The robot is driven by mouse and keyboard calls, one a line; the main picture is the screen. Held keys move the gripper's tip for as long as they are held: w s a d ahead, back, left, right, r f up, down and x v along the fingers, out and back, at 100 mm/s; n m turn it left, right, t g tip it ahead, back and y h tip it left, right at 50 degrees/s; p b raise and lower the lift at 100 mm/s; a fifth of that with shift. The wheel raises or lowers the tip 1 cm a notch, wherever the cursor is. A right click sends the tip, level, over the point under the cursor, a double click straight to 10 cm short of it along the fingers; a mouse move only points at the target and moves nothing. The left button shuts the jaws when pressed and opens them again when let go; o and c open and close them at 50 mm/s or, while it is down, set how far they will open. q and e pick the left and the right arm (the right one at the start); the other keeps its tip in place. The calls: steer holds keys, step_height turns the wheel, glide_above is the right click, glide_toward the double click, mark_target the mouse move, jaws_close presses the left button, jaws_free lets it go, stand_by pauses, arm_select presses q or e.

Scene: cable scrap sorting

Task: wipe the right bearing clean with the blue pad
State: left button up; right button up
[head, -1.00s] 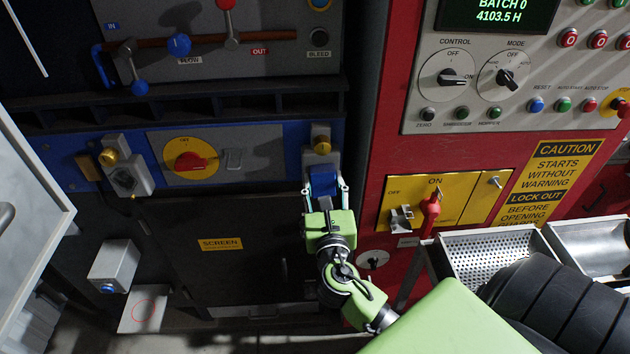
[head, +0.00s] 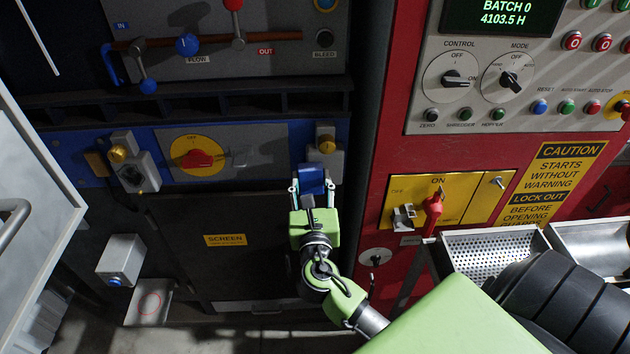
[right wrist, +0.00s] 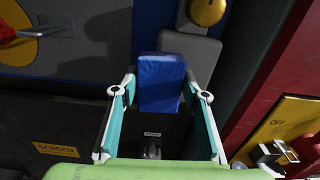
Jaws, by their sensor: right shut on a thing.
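My right gripper (head: 313,187) is shut on the blue pad (head: 312,178), which stands up between its fingers. In the right wrist view the pad (right wrist: 160,83) is held between the two teal-lined fingers (right wrist: 162,98). The right bearing (head: 327,150) is a grey housing with a brass knob on the blue rail, just above and to the right of the pad. In the right wrist view the pad covers the lower left of the bearing's housing (right wrist: 196,47). I cannot tell whether they touch. My left gripper is not in view.
A similar bearing (head: 133,172) sits at the left end of the rail, beyond a yellow plate with a red rotary switch (head: 200,159). The red cabinet (head: 385,140) stands close on the right, with a red-handled switch (head: 433,207). A dark screen panel (head: 225,265) lies below.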

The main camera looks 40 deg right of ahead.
steer(key=shift+a+r, duration=0.1)
steer(key=shift+s+a, duration=0.4)
steer(key=shift+a, duration=0.05)
steer(key=shift+v, duration=2.2)
steer(key=shift+s+d+p, duration=0.1)
steer(key=shift+s+p, duration=0.05)
steer(key=shift+p, duration=0.15)
steer(key=shift+v, duration=1.45)
